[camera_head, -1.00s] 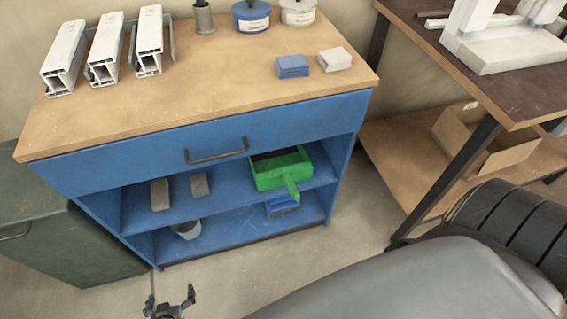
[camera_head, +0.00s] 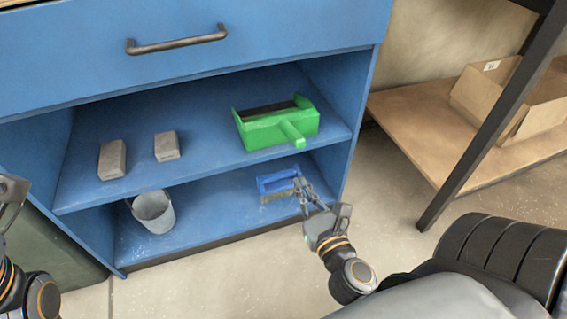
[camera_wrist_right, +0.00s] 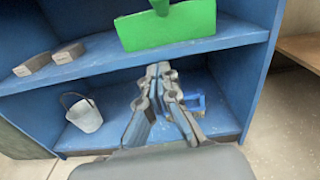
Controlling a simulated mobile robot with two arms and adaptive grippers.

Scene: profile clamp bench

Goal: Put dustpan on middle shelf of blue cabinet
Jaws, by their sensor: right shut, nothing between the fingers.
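The green dustpan (camera_head: 277,124) lies on the middle shelf (camera_head: 210,157) of the blue cabinet (camera_head: 357,78), at the right end, with its handle toward the front. It also shows in the right wrist view (camera_wrist_right: 165,27), above my gripper. My right gripper (camera_head: 300,183) is below the dustpan, in front of the lower shelf near the blue brush (camera_head: 275,181). Its fingers are shut and empty, and they show in the right wrist view (camera_wrist_right: 158,72). Part of my left gripper (camera_head: 8,190) shows at the left edge; its fingertips are not clear.
Two grey blocks (camera_head: 112,159) (camera_head: 167,146) sit on the middle shelf's left part. A grey bucket (camera_head: 154,212) stands on the lower shelf. A dark table leg (camera_head: 485,125) and a cardboard box (camera_head: 510,95) are at the right. The floor before the cabinet is clear.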

